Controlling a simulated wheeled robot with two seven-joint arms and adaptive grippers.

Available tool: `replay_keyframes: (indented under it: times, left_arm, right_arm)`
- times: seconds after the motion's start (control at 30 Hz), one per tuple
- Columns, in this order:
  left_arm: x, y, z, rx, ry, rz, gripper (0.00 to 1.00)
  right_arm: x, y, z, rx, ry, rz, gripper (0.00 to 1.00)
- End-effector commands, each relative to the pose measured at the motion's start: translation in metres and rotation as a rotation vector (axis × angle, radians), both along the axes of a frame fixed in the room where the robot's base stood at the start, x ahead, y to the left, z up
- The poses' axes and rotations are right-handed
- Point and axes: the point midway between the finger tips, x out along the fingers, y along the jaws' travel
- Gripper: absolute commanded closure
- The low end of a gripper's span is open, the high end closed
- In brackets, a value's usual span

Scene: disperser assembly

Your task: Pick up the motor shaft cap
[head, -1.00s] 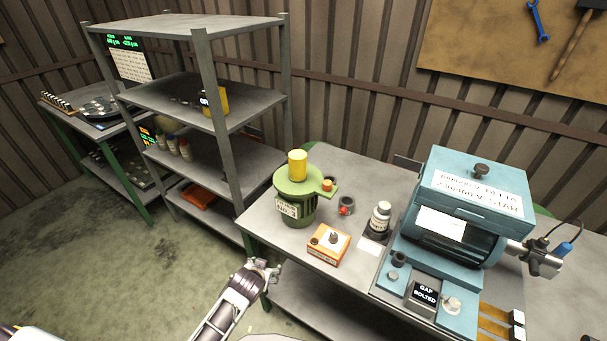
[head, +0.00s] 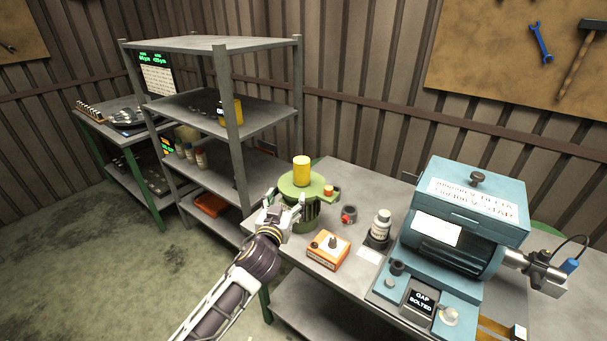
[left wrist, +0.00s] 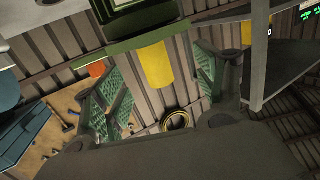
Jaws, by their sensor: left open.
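The motor shaft cap looks to be the yellow cylinder (head: 302,170) standing upright on top of the green motor (head: 296,188). My left gripper (head: 284,212) is in front of the motor, lower than the cap and apart from it, and partly covers the motor's body. In the left wrist view, which is turned over, the yellow cap (left wrist: 156,66) hangs below the green motor body and appears between the two spread green-padded fingers of my left gripper (left wrist: 158,85). The gripper is open and empty. My right gripper is not in view.
An orange box (head: 328,250), a small red-fronted part (head: 349,214) and a white bottle (head: 381,226) stand right of the motor. A large blue machine (head: 462,222) fills the bench's right side. A grey shelf rack (head: 222,85) stands behind left.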

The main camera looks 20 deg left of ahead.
Motion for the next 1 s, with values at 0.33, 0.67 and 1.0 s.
replay_keyframes:
  times: [0.33,0.67,1.0]
  left_arm:
    - [0.005,-0.008,0.03,-0.011,-0.091,-0.029,0.29]
    - [0.009,-0.008,0.03,-0.01,-0.09,-0.028,0.29]
    - [0.034,-0.007,0.03,-0.01,-0.09,-0.028,0.29]
  right_arm:
    - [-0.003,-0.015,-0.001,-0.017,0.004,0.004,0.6]
    - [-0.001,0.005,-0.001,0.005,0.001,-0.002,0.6]
    - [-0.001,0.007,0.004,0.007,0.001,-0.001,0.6]
